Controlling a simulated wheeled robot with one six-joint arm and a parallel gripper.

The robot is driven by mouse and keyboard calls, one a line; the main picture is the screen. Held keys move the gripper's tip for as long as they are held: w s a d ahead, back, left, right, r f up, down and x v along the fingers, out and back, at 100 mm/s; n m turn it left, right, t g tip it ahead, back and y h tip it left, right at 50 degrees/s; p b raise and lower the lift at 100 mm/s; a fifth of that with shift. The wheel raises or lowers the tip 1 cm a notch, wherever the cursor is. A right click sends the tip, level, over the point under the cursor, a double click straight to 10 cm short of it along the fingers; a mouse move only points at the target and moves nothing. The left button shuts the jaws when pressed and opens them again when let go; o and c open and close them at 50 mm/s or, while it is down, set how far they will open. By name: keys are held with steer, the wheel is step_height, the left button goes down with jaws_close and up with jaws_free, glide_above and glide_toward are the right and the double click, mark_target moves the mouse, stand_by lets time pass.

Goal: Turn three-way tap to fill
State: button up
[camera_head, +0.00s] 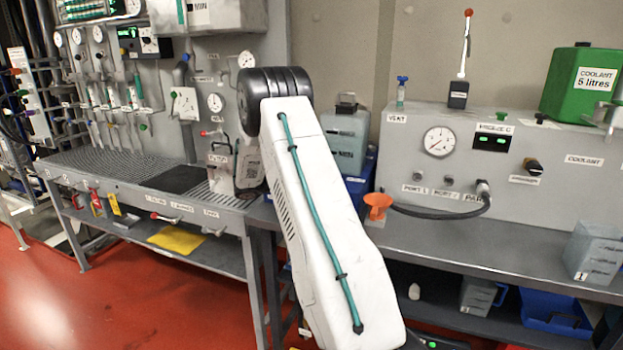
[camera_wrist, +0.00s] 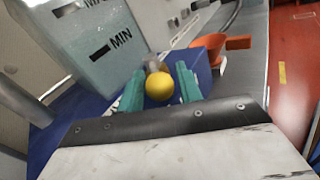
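My gripper (camera_wrist: 160,85) shows in the wrist view as two teal fingers, apart, with a round yellow knob or cap (camera_wrist: 159,88) between them. I cannot tell if the fingers press on it. Something greyish shows just behind it. In the head view my white arm hides the gripper. No part is clearly marked as the three-way tap. A black knob with an orange mark (camera_head: 533,167) is on the right-hand panel above a small label I cannot read. A small blue-topped fitting (camera_head: 402,80) stands on that panel above the VENT label.
In the wrist view a translucent container marked MIN (camera_wrist: 90,52) stands left of the fingers, and an orange funnel (camera_wrist: 208,42) is to the right beyond a blue bin (camera_wrist: 197,58). The grey bench (camera_head: 470,245) has free room before the panel; a black hose (camera_head: 440,213) runs along it.

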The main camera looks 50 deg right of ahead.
steer(key=shift+o, duration=0.8)
steer(key=v, duration=0.7)
steer(key=shift+w+a, duration=0.25)
steer(key=shift+f, duration=0.1)
